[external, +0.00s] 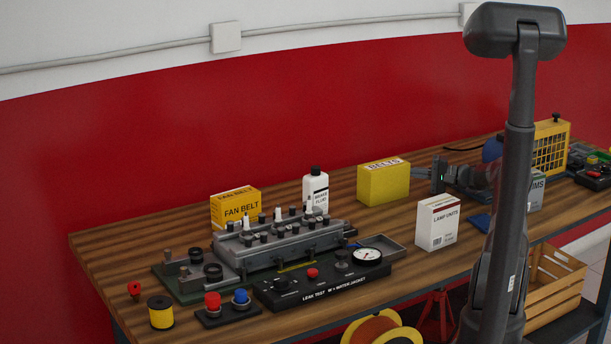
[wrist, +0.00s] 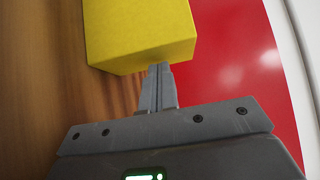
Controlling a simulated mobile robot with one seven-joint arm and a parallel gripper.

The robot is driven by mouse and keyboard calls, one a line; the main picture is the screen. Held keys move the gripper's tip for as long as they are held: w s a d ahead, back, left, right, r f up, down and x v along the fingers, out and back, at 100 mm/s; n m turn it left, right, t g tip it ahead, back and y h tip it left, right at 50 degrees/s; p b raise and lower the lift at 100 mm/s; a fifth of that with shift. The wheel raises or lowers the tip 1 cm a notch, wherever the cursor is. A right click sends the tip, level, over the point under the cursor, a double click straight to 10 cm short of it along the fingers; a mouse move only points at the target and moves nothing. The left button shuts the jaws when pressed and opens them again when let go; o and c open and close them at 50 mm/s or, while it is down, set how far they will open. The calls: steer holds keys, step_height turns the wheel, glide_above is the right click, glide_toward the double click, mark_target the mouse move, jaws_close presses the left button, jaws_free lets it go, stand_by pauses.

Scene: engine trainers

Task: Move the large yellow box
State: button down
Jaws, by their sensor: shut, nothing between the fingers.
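The large yellow box (external: 383,184) stands upright on the wooden workbench, near the back edge, in the middle of the external view. It has a white label with dark lettering along its top. In the wrist view the yellow box (wrist: 138,32) fills the upper middle, with plain yellow faces showing. My gripper (external: 423,173) is just right of the box, at about its height. In the wrist view my gripper (wrist: 159,68) is shut and empty, its fingertips at the box's near edge. I cannot tell whether they touch it.
A white lamp units box (external: 438,223) stands in front, right of the yellow box. A brake fluid bottle (external: 315,190), a smaller fan belt box (external: 236,208) and an engine test rig (external: 281,243) are to the left. The red wall (external: 130,160) is close behind. Bare bench lies in front.

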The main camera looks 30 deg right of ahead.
mark_target(398, 179)
steer(key=a, duration=0.9)
steer(key=shift+a, duration=0.4)
